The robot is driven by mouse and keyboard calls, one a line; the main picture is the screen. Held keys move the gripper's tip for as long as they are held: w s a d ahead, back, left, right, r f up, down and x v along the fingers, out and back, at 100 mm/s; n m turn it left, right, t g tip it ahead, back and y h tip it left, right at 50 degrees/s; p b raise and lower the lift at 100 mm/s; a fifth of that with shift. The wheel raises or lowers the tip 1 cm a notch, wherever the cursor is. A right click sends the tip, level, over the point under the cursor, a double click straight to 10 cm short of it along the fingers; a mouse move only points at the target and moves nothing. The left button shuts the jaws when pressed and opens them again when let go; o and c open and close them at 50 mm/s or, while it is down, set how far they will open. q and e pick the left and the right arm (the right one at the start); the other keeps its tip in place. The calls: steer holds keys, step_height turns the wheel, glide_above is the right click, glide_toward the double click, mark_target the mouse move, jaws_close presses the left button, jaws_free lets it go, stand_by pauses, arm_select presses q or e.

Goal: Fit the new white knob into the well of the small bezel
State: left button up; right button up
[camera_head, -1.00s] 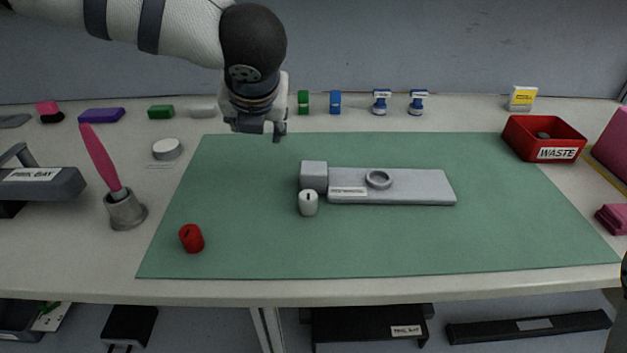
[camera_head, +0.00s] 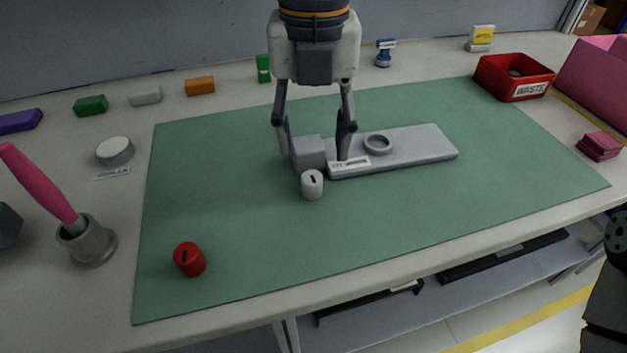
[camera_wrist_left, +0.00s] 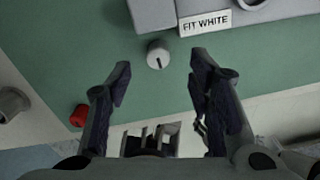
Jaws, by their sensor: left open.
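The white knob (camera_head: 312,185) stands on the green mat, in front of the grey block at the module's left end. It has a dark slot on top. In the left wrist view the white knob (camera_wrist_left: 158,54) lies between and just beyond the fingertips. The small bezel (camera_head: 377,142) is a grey ring on the flat grey module (camera_head: 425,147); its well looks empty. My left gripper (camera_head: 315,152) is open and empty, pointing down above the knob and block area; it also shows in the left wrist view (camera_wrist_left: 160,64). My right gripper is not in view.
A label (camera_wrist_left: 205,22) on the module reads "FIT WHITE". A red knob (camera_head: 189,260) stands at the mat's front left. A red waste bin (camera_head: 513,78) with something in it stands back right. A pink-handled tool (camera_head: 40,183) stands in a grey cup.

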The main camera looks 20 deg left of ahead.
mark_target(312, 176)
arm_select(q)
steer(key=f, duration=0.5)
steer(key=shift+s+f+b, duration=0.35)
steer(key=shift+s+b, duration=0.05)
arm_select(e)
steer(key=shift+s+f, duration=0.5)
arm_select(q)
steer(key=shift+r, duration=0.1)
steer(key=shift+c, duration=0.4)
steer(key=c, duration=0.9)
steer(key=shift+c, duration=0.2)
